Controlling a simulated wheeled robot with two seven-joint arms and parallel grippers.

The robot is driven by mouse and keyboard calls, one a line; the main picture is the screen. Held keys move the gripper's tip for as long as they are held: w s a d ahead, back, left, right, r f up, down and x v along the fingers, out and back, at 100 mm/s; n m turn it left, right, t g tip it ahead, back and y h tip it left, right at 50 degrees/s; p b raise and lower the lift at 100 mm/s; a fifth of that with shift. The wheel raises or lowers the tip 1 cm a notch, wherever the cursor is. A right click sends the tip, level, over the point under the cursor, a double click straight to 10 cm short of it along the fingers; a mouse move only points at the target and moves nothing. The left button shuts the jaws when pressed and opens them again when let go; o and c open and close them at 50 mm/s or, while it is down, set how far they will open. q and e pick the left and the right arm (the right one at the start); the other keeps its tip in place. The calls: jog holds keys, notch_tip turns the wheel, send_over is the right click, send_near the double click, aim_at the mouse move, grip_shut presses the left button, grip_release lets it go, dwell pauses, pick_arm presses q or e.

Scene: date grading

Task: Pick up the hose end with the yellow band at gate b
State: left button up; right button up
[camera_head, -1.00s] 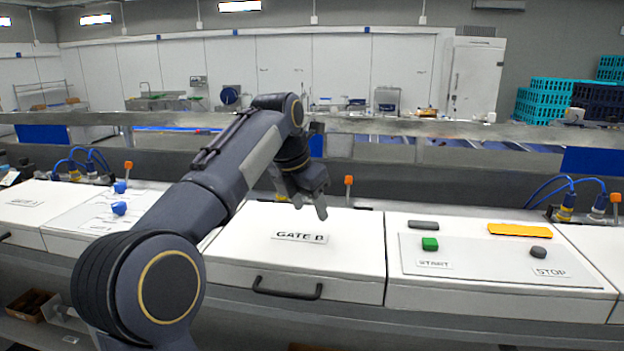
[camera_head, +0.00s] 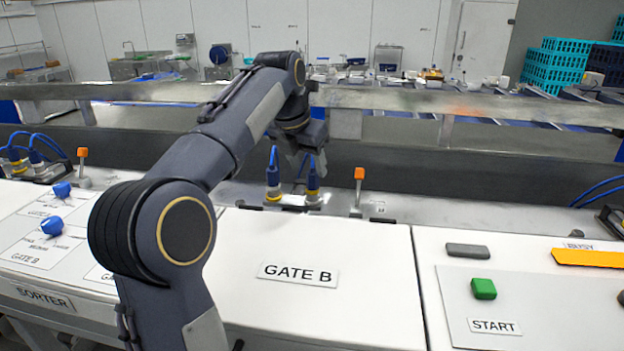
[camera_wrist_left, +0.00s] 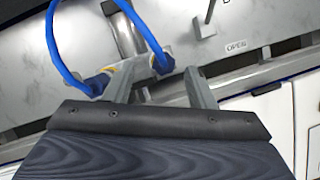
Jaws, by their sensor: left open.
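At the back edge of the white GATE B panel (camera_head: 297,273) two blue hose ends stand in a fitting, a left one (camera_head: 273,178) and a right one (camera_head: 313,178). Both show yellow near the base. My left gripper (camera_head: 307,163) is just above and behind them, partly overlapping the right hose in this view. In the left wrist view the left gripper (camera_wrist_left: 163,72) is open and empty. The two blue hose ends (camera_wrist_left: 97,84) (camera_wrist_left: 163,63) lie near its fingers, one left of the left finger, one between the fingers. Contact cannot be told. My right gripper is out of view.
An orange-topped lever (camera_head: 359,180) stands just right of the hoses. Another pair of blue hoses (camera_head: 37,155) and an orange lever (camera_head: 83,160) are at the left. A metal rail (camera_head: 420,100) runs behind. The GATE B lid top is clear.

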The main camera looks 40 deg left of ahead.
aim_at(312, 173)
pick_arm(q)
jog(key=p+x, duration=0.1)
jog(key=x, duration=0.5)
jog(key=shift+w+d+r, duration=0.1)
jog(key=shift+w+d, duration=0.05)
grip_shut()
